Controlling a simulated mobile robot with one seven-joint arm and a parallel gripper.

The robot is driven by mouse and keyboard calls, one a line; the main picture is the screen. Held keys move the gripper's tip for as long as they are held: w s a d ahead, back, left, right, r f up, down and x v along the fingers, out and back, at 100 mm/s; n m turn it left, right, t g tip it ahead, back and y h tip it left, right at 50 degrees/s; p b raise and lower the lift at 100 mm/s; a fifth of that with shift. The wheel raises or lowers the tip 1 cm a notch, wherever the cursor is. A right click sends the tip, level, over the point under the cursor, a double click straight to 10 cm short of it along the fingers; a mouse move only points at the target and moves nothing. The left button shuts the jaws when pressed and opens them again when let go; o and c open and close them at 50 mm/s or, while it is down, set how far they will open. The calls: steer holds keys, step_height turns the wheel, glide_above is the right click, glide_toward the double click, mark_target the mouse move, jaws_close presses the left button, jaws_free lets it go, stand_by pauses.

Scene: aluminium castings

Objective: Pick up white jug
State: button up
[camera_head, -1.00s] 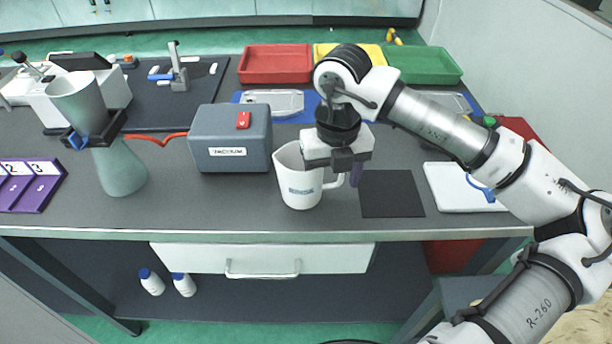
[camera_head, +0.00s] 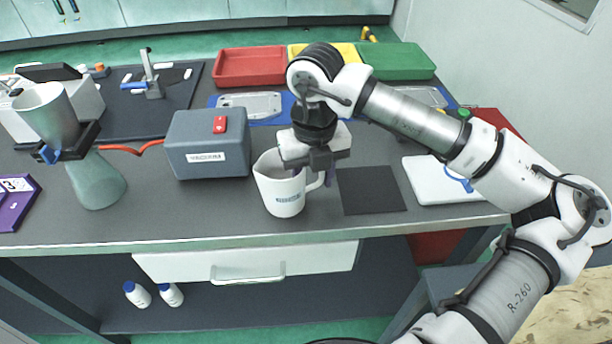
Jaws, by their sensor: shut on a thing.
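The white jug (camera_head: 283,195) stands upright on the dark bench top, or very slightly above it; I cannot tell which. My gripper (camera_head: 312,174) is at the jug's upper right side, shut on the jug near the rim and handle. The gripper body covers part of the rim, and the exact contact of the fingers is hidden.
A grey box (camera_head: 208,144) with a red switch stands close left of the jug. A black mat (camera_head: 370,190) lies to its right, then a white board (camera_head: 440,180). Red (camera_head: 250,66), yellow and green trays line the back. The bench's front edge (camera_head: 270,240) is near.

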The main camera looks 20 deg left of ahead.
steer(key=shift+r, duration=0.15)
step_height(320, 180, up, 20)
steer(key=shift+f+b, duration=0.2)
steer(key=shift+b, duration=0.2)
stand_by(0.8)
steer(key=shift+f, duration=0.15)
stand_by(2.8)
